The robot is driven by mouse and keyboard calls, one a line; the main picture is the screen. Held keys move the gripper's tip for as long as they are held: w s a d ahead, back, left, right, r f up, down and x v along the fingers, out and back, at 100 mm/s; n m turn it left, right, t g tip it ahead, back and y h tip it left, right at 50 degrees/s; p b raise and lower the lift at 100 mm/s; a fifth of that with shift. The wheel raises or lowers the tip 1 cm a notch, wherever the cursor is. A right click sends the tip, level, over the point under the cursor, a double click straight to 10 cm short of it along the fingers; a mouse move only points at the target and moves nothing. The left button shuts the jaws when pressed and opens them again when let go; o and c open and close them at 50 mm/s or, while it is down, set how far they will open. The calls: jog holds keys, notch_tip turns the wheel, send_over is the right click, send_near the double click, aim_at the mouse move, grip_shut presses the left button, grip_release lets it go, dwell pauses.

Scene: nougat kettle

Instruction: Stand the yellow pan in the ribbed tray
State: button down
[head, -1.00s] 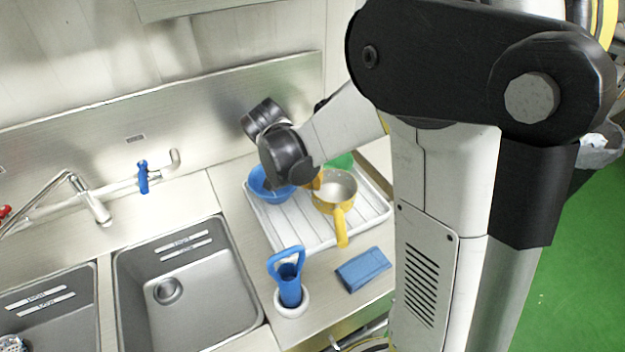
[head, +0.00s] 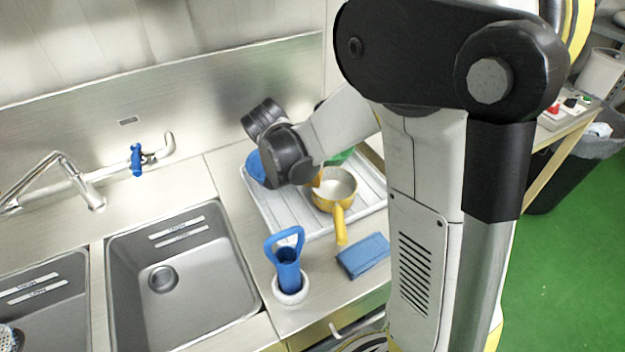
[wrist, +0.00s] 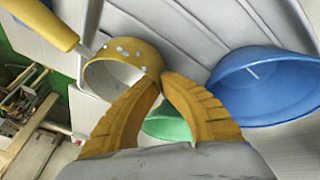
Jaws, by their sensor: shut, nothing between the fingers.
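The yellow pan (head: 340,203) sits upright in the white ribbed tray (head: 280,205), its pale inside facing up. Its handle points to the front and reaches over the tray's front rim. In the wrist view the pan (wrist: 95,75) is left of my fingertips, with speckles on its side, and the ribbed tray (wrist: 185,35) lies behind it. My gripper (wrist: 168,80) is shut and empty, its yellow fingertips together close beside the pan's rim. I cannot tell whether they touch it. In the head view my gripper (head: 317,180) is mostly hidden by my wrist.
A blue bowl (wrist: 265,90) lies right of my fingers, and a green bowl (wrist: 168,125) is partly hidden behind them. A blue-handled tool in a white holder (head: 289,272) and a blue cloth or sponge (head: 363,255) are in front of the tray. Sinks (head: 185,280) are left.

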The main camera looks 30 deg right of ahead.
jog(key=shift+f+b, duration=0.3)
jog(key=shift+f, duration=0.05)
jog(key=c, duration=1.5)
grip_release()
jog(key=shift+c, duration=0.2)
jog(key=v, duration=1.2)
